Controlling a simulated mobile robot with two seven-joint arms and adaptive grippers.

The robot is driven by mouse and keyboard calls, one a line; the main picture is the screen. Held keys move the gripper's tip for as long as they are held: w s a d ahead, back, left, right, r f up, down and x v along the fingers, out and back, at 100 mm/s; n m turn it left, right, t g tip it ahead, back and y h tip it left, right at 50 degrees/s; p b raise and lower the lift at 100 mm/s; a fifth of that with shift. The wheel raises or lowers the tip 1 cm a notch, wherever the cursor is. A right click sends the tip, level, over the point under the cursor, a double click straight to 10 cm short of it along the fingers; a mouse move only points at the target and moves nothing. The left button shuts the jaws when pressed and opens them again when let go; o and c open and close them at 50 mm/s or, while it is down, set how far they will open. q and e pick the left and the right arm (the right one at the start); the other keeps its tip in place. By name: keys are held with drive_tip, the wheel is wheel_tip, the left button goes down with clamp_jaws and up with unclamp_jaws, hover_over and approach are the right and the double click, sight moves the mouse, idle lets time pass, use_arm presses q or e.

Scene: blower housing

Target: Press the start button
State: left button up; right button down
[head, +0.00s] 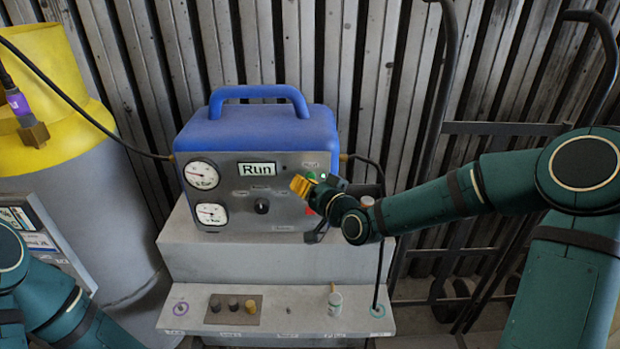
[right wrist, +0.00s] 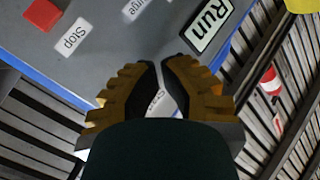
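The blue machine (head: 255,125) has a grey front panel (head: 245,190) with a display (head: 259,169) reading "Run". A small green button (head: 311,175) sits at the panel's upper right under a small label. My right gripper (head: 299,186) is in front of the panel, just left of and below the green button; contact cannot be told. In the right wrist view its yellow fingers (right wrist: 161,62) are brought together at the tips, with nothing held. The green button does not show there. A red button (right wrist: 42,14) and a "Stop" label (right wrist: 71,37) do. My left gripper is out of the picture.
Two gauges (head: 202,175) and a dark knob (head: 262,206) are on the panel. The machine stands on a grey stepped stand (head: 255,260) with small parts on its lower step. A grey and yellow cylinder (head: 75,180) is at left, a hand truck (head: 500,128) at right.

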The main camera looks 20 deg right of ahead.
drive_tip(key=s, duration=0.2)
drive_tip(key=s+a, duration=0.1)
drive_tip(key=s, duration=0.2)
drive_tip(key=shift+s+a+b, duration=0.3)
drive_tip(key=shift+s+b, duration=0.05)
idle(0.6)
drive_tip(key=s+a+f+g, duration=0.2)
drive_tip(key=s+f+g, duration=0.2)
drive_tip(key=f, duration=0.6)
drive_tip(key=s+a+f+g, duration=0.3)
drive_tip(key=s+f, duration=0.1)
drive_tip(key=f, duration=0.7)
drive_tip(key=s+f+n+g+h, duration=0.1)
drive_tip(key=s+f+g+h, duration=0.1)
drive_tip(key=s+f+g, duration=0.5)
drive_tip(key=s+f, duration=0.4)
drive_tip(key=s, duration=0.2)
drive_tip(key=shift+s+d+f+n, duration=0.2)
drive_tip(key=shift+f+n, duration=0.1)
drive_tip(key=shift+f, duration=0.05)
